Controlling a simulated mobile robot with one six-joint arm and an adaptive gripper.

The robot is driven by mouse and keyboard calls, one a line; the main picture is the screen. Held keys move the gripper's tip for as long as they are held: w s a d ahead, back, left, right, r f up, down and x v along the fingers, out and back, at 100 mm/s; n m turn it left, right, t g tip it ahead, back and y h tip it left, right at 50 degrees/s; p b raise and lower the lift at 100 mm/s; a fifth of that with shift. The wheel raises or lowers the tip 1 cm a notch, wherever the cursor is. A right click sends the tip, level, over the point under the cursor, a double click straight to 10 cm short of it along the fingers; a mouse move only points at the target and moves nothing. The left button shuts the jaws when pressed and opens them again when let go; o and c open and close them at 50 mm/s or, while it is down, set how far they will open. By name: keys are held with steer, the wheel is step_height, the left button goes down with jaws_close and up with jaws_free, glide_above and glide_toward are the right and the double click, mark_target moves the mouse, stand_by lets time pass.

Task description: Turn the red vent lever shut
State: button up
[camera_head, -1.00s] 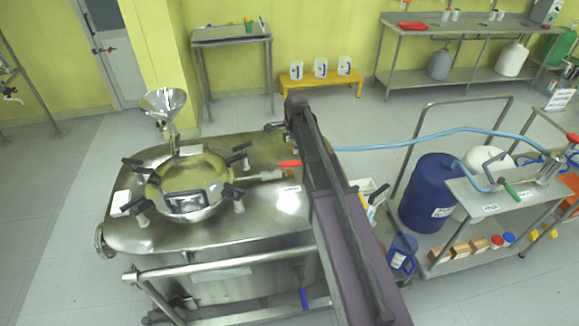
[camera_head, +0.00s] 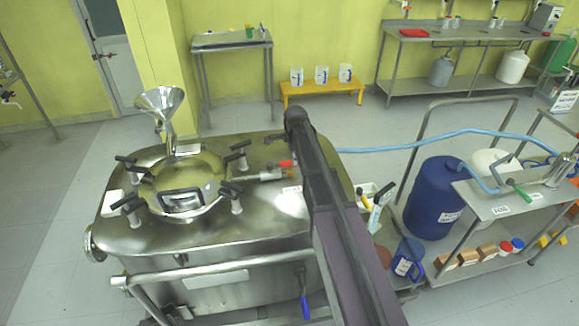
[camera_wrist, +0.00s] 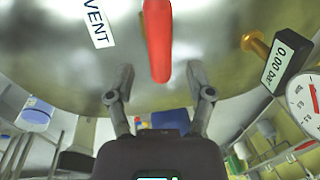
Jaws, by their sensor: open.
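The red vent lever (camera_wrist: 157,38) hangs into the wrist view from the top, with its free end between my fingertips. My gripper (camera_wrist: 160,74) is open, with one finger on each side of the lever and a visible gap to both. In the head view the lever (camera_head: 286,163) shows as a short red piece by a small pipe fitting on top of the steel vessel (camera_head: 250,225), right next to my arm. My arm hides my gripper there. A white VENT label (camera_wrist: 97,22) is left of the lever in the wrist view.
In the wrist view a brass fitting with a "0.00 bar" tag (camera_wrist: 287,62) and a round gauge (camera_wrist: 305,97) are on the right. In the head view a round manway (camera_head: 185,187) with black clamp handles and a steel funnel (camera_head: 160,103) are left of the lever. A trolley with a blue drum (camera_head: 435,197) stands right.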

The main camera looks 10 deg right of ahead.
steer(key=shift+w+f+b, duration=0.15)
steer(key=shift+f+b, duration=0.45)
steer(key=shift+f, duration=0.15)
steer(key=shift+w+f+b, duration=0.1)
steer(key=shift+f+b, duration=0.45)
steer(key=shift+f, duration=0.15)
